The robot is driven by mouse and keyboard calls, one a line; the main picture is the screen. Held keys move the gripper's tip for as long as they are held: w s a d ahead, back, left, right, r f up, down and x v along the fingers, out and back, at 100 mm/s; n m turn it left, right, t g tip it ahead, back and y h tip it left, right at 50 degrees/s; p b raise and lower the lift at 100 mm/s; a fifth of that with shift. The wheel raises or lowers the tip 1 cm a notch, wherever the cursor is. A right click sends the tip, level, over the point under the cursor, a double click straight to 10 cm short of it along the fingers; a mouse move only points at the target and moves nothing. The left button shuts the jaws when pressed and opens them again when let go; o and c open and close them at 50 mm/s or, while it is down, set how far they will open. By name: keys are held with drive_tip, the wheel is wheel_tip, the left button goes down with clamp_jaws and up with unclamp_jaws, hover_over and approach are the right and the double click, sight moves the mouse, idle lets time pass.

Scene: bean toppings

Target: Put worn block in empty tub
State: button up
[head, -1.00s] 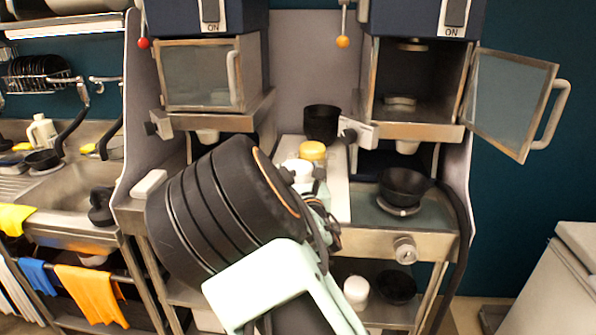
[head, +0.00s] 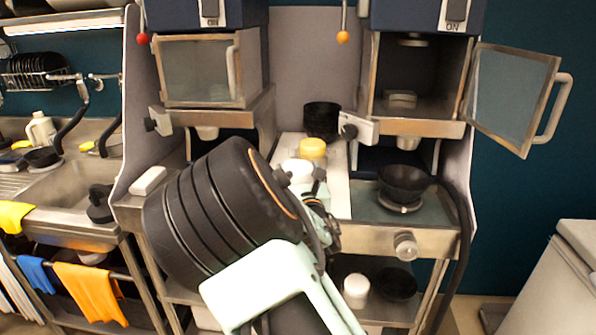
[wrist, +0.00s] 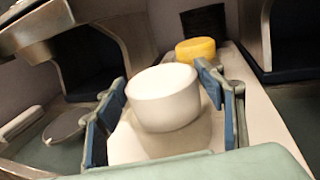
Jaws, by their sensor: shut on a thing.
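A white round block (wrist: 165,98) is between the two blue-padded fingers of my gripper (wrist: 162,84) in the wrist view, and the gripper is shut on it. A shadow lies on the pale counter below it; I cannot tell whether it touches the counter. In the head view the white block (head: 298,170) shows partly behind my arm. A yellow round block (head: 312,148) stands just behind it, also in the wrist view (wrist: 196,50). A black tub (head: 322,121) stands farther back on the same counter strip; its inside is not clearly visible. I cannot tell which block is worn.
Machines stand on both sides of the strip; the right one's door (head: 512,98) hangs open. A black bowl (head: 404,184) sits under the right machine. A white cylinder (head: 356,290) and another black bowl (head: 397,285) are on the lower shelf.

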drive_tip(key=shift+f, duration=0.1)
idle(0.3)
drive_tip(key=o, duration=1.4)
drive_tip(key=shift+o, duration=0.5)
drive_tip(key=v, duration=1.2)
drive_tip(key=shift+d, duration=0.1)
